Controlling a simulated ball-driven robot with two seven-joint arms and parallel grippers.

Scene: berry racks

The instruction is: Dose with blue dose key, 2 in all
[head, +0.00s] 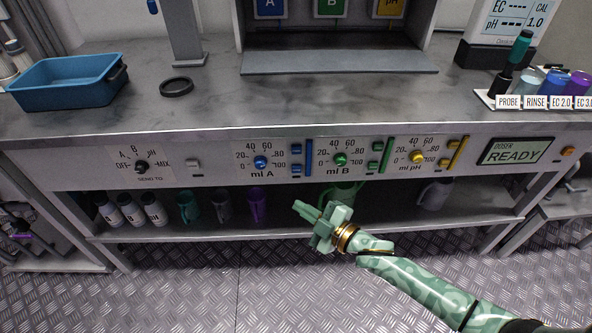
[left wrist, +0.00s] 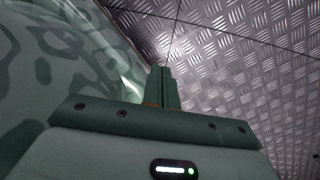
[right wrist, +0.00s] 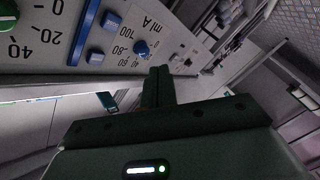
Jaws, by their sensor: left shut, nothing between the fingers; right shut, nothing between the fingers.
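The ml A section of the front panel has a blue dial (head: 261,162). Right of it are two small blue keys, an upper one (head: 296,149) and a lower one (head: 296,168), beside a blue bar (head: 309,158). In the right wrist view the blue keys (right wrist: 96,55) and blue dial (right wrist: 141,47) show upside down beyond the fingers. My right gripper (head: 303,210) is shut and empty, below the panel in front of the lower shelf, apart from the keys. My left gripper (left wrist: 166,88) is shut and empty over the metal floor; the head view does not show it.
The doser display (head: 515,151) reads READY. Green and yellow dials and keys sit right of the blue ones. A send-to dial (head: 142,167) is at left. Cups and bottles stand on the lower shelf. A blue tub (head: 68,84) is on the bench.

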